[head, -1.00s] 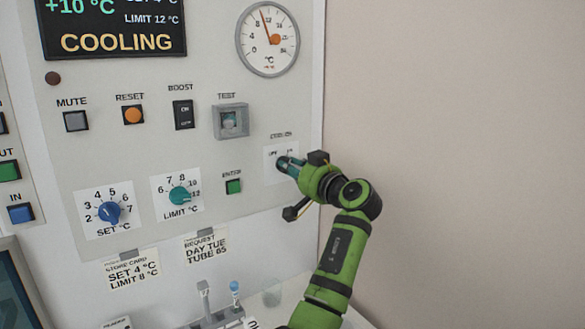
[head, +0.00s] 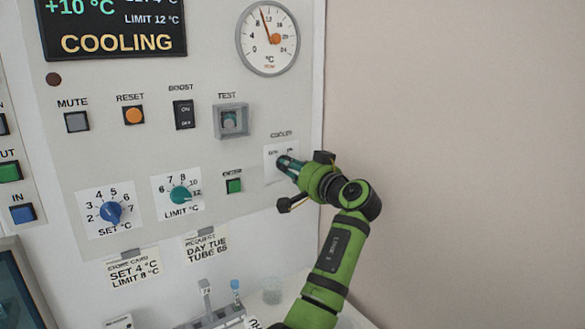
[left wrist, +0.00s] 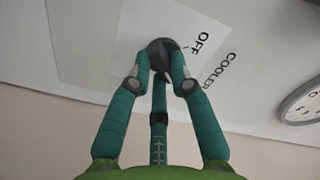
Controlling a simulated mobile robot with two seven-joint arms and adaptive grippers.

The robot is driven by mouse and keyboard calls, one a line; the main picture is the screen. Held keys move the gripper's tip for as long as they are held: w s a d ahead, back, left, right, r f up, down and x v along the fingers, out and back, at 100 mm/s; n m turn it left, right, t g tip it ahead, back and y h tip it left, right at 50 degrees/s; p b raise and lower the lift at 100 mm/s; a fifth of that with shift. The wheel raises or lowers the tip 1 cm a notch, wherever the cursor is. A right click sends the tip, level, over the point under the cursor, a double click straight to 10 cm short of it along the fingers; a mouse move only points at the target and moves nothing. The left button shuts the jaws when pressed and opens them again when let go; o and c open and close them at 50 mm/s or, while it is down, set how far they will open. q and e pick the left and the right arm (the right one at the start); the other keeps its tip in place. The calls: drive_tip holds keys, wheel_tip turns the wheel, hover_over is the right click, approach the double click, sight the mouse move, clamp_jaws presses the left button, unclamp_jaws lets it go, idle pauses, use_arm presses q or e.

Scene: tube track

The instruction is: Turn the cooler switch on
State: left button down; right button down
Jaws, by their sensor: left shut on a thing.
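The cooler switch (left wrist: 161,46) is a dark round knob on a white card (head: 270,170) below the word COOLER, at the right of the panel. My left gripper (head: 283,162) has teal fingers and reaches the card from the right. In the left wrist view its fingertips (left wrist: 160,68) are closed around the knob. The word OFF is readable beside the knob there. In the head view the fingers hide the knob, and I cannot tell which way it points. My right gripper is not in view.
The enter button (head: 233,186), the covered test switch (head: 231,121) and the limit knob (head: 180,195) lie left of the card. A display (head: 112,25) reads COOLING above. A tube rack (head: 215,315) stands below. The wall at right is bare.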

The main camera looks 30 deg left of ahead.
use_arm(q)
drive_tip(key=shift+r, duration=0.25)
drive_tip(key=c, duration=1.1)
unclamp_jaws()
drive_tip(key=shift+f, duration=0.15)
drive_tip(key=v, duration=1.2)
